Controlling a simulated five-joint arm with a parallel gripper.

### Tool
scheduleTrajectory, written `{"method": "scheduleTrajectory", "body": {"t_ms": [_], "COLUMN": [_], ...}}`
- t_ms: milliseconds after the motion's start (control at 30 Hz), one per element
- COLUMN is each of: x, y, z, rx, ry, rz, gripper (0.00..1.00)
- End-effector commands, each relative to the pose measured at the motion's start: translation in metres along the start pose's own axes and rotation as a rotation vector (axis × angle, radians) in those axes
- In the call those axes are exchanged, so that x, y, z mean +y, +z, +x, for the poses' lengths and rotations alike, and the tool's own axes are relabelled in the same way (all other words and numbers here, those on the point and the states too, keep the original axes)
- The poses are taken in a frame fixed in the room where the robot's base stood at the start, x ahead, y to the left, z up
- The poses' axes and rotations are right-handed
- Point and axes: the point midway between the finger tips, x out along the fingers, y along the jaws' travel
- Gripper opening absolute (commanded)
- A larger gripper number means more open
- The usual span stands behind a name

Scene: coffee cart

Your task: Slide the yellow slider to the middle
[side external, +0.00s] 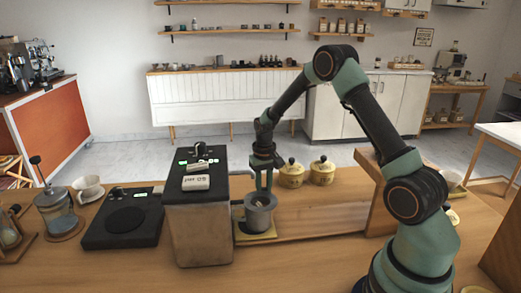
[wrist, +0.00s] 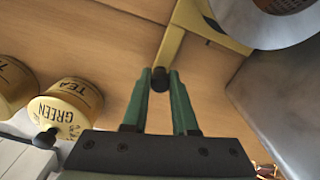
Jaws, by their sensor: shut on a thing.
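The yellow slider (side external: 262,238) lies on the wooden counter at the left end of a long wooden board, close beside the dark grey machine. A grey metal cup (side external: 260,213) stands over it and hides much of it. In the wrist view, the slider's yellow arm (wrist: 182,30) ends in a dark knob (wrist: 160,82). My gripper (side external: 263,186) points down just behind the cup. In the wrist view, my gripper's green fingers (wrist: 160,76) are closed around the dark knob. The cup (wrist: 268,22) also shows there at the upper right.
The grey machine (side external: 198,225) stands directly left of the slider. Two yellow tea canisters (side external: 306,172) stand behind the board. The board (side external: 325,218) is clear rightward up to an upright wooden panel (side external: 380,205). A black scale (side external: 125,220) lies further left.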

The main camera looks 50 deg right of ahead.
Motion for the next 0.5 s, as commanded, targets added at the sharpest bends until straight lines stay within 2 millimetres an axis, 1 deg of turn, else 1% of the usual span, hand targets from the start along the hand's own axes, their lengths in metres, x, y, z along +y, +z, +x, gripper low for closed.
{"method": "scheduleTrajectory", "body": {"t_ms": [333,433,500], "x": [0.001,0.008,0.016], "y": [0.001,0.003,0.005], "z": [-0.001,-0.001,-0.001], "rx": [-0.002,-0.002,-0.003], "ry": [0.0,0.0,0.0], "rz": [-0.001,0.0,0.001], "gripper": [0.0,0.0,0.0]}}
